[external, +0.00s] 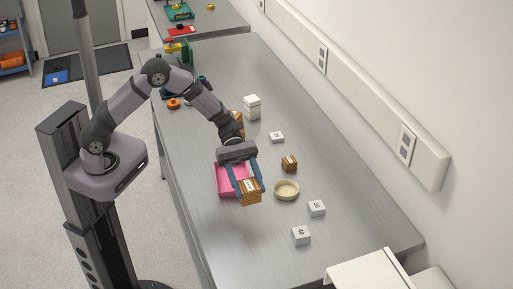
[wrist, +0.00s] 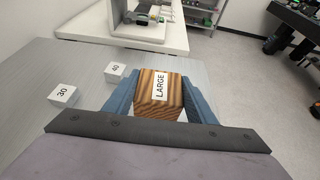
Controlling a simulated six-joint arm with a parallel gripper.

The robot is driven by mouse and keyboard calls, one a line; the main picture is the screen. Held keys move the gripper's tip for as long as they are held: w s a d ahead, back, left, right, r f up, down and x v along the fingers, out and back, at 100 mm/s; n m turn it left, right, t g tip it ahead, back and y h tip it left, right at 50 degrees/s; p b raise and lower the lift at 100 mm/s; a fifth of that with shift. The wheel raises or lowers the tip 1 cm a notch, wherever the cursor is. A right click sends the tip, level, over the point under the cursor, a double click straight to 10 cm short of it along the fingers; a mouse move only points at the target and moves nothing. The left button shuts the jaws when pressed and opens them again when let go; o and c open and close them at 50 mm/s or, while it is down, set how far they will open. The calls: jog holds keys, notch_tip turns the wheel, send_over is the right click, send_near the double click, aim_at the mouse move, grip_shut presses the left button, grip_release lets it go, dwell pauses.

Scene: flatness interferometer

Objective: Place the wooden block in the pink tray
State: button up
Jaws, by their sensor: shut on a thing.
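My gripper (external: 249,186) has blue fingers and is shut on a wooden block (external: 250,193). In the wrist view the wooden block (wrist: 155,95) shows striped grain and a white label reading LARGE, between the two blue fingers (wrist: 160,98). The pink tray (external: 222,181) lies on the grey table, behind and to the left of the held block in the external view. My gripper and the block hide part of the tray. The block appears raised above the table, near the tray's front right side; I cannot tell its exact height.
A smaller wooden block (external: 289,163) and a round beige bowl (external: 287,190) stand right of the tray. White blocks (external: 317,208) (external: 301,235) lie nearer the front. A white stack (external: 252,107) and another wooden block (external: 238,118) stand farther back. Bare table lies at the front left.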

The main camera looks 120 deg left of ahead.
jog(key=s+a+r+n+t+y+b, duration=0.2)
jog(key=s+a+r+n+y+b, duration=0.1)
jog(key=s+a+b, duration=0.3)
jog(key=s+a+r+n+t+y+b, duration=0.1)
jog(key=s+a+r+n+y+b, duration=0.2)
jog(key=s+a, duration=0.4)
jog(key=shift+s+a+f+n+t+y+b, duration=0.15)
jog(key=shift+f+n+y, duration=0.35)
jog(key=shift+f, duration=1.95)
jog(key=shift+a+f+n+t+y+b, duration=0.15)
jog(key=shift+f+n+y, duration=0.4)
jog(key=shift+f, duration=1.95)
jog(key=shift+s+a+f+n+t+y+b, duration=0.1)
jog(key=shift+a+f+n+y+b, duration=0.4)
jog(key=shift+f, duration=1.95)
jog(key=shift+d+f, duration=0.1)
jog(key=shift+d, duration=0.2)
jog(key=shift+f, duration=0.15)
jog(key=o, duration=1.1)
